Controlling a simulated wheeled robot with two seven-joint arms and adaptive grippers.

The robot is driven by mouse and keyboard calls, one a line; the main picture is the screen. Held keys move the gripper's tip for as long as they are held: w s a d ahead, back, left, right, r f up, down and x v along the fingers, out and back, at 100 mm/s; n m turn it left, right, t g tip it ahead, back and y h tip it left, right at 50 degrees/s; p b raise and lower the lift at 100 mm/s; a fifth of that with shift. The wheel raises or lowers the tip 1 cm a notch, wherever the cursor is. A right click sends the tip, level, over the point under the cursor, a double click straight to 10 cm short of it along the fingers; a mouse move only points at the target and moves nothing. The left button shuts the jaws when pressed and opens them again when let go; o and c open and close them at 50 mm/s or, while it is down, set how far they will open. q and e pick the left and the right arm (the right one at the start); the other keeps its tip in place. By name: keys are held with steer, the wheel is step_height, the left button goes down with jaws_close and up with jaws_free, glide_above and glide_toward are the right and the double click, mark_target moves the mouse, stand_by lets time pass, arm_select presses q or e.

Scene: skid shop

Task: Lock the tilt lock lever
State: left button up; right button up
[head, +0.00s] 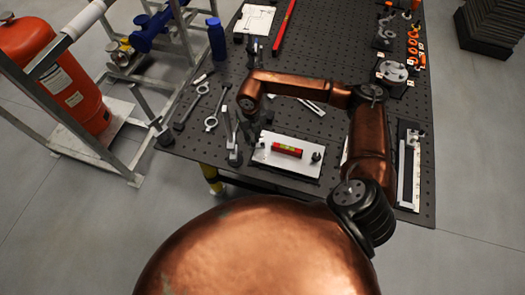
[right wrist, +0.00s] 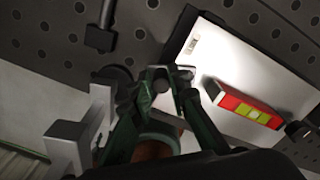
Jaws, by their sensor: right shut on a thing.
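The tilt plate (head: 300,165) is a white plate with a red spirit level (head: 286,150) on it, near the front edge of the black bench. It also shows at the right of the right wrist view (right wrist: 215,60), with the level (right wrist: 245,108) on it. My right gripper (head: 248,134) is at the plate's left edge, pointing down. In the right wrist view its fingers (right wrist: 168,80) are closed together beside the plate's near corner, around a small part that I take for the tilt lock lever. The fingers mostly hide it. My left gripper is not in view.
Wrenches (head: 212,122) lie further left on the perforated bench (head: 340,20). A long fixture (head: 409,165) sits at the right. A red cylinder (head: 55,70) stands on a rack left of the bench.

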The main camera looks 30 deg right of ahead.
steer(key=shift+o, duration=0.2)
steer(key=shift+d+f, duration=0.1)
steer(key=shift+d, duration=0.3)
steer(key=shift+o, duration=0.5)
steer(key=shift+w+d+b, duration=0.15)
steer(key=shift+d+b, duration=0.05)
steer(key=shift+b, duration=0.1)
steer(key=o, duration=0.7)
steer(key=shift+c, duration=0.2)
steer(key=shift+o, duration=0.8)
steer(key=shift+a, duration=0.1)
steer(key=shift+o, duration=0.4)
steer(key=shift+o, duration=0.8)
